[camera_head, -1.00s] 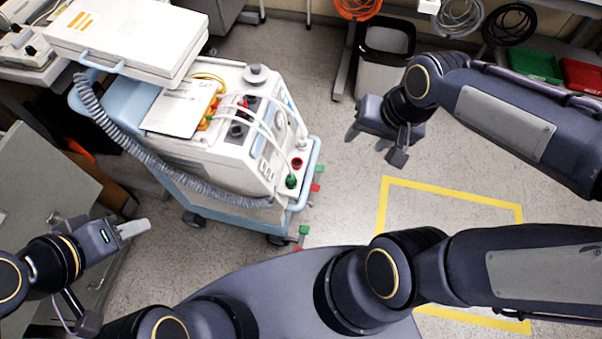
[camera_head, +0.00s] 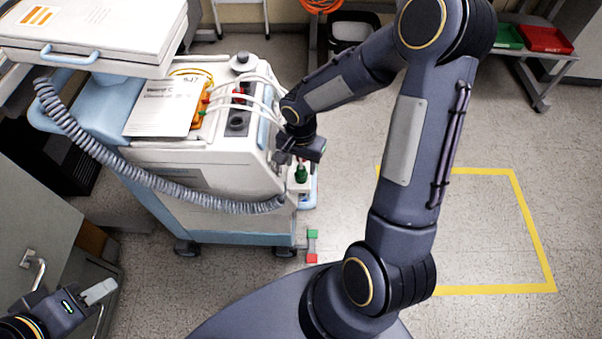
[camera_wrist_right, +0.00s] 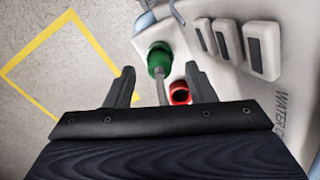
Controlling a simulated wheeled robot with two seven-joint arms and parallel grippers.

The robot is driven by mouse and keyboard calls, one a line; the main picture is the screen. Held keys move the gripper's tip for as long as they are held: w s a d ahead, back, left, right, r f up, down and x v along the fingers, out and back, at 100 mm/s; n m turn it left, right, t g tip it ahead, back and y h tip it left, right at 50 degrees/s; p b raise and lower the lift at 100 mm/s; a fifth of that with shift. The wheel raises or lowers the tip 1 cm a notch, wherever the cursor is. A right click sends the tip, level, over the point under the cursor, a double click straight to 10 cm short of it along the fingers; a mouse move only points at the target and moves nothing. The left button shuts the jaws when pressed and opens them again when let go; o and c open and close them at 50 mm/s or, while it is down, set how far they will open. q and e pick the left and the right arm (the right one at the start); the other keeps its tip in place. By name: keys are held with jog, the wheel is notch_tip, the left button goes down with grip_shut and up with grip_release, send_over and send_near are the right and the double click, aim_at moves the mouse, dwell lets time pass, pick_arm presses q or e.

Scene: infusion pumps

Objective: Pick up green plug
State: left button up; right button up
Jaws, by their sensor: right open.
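The green plug (camera_head: 301,174) sits on the front right corner of the white medical machine (camera_head: 215,150), at the end of a pale stem. In the right wrist view the green plug (camera_wrist_right: 159,58) lies ahead, between the two finger lines. My right gripper (camera_wrist_right: 160,78) is open and empty, with the plug slightly beyond its fingertips; no contact shows. In the head view my right gripper (camera_head: 302,152) is just above the plug and partly hides the machine's corner. My left gripper (camera_head: 100,291) is at the lower left, away from the machine; its finger gap is unclear.
A red socket (camera_wrist_right: 180,93) is close beside the plug, near the right finger. White cables (camera_head: 245,85) and a grey corrugated hose (camera_head: 150,178) run over the machine. A grey cabinet (camera_head: 35,215) stands at left. The floor inside yellow tape (camera_head: 480,292) is clear.

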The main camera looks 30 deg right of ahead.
notch_tip(320, 180, down, 2)
jog(key=shift+f, duration=0.15)
grip_shut()
dwell(0.3)
